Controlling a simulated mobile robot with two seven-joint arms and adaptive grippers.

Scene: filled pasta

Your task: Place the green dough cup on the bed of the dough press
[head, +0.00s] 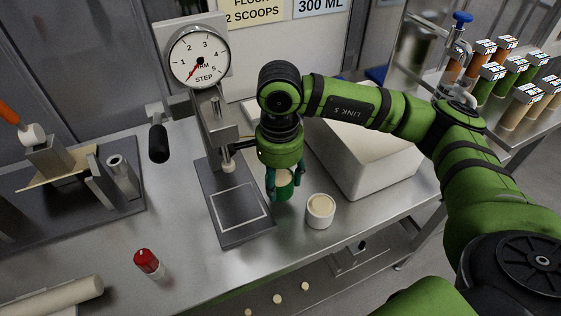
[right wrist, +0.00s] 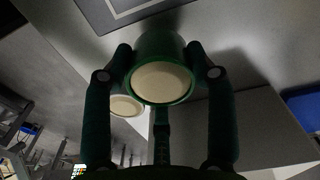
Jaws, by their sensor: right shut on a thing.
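My right gripper (head: 284,183) is shut on the green dough cup (head: 286,189), which has pale dough in its mouth. In the right wrist view both fingers stand on either side of the green cup (right wrist: 152,48). The cup is held just to the right of the dough press bed (head: 238,207), a dark plate with a pale square outline. The bed is bare inside the outline. Whether the cup touches the table is hard to tell. The press column (head: 215,125) rises behind the bed, under a round dial (head: 199,58). My left gripper is not in view.
A pale cup of dough (head: 320,211) stands right of the held cup, near the table's front edge. A white bin (head: 375,165) is behind it. The black press handle (head: 158,143) sticks out left.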

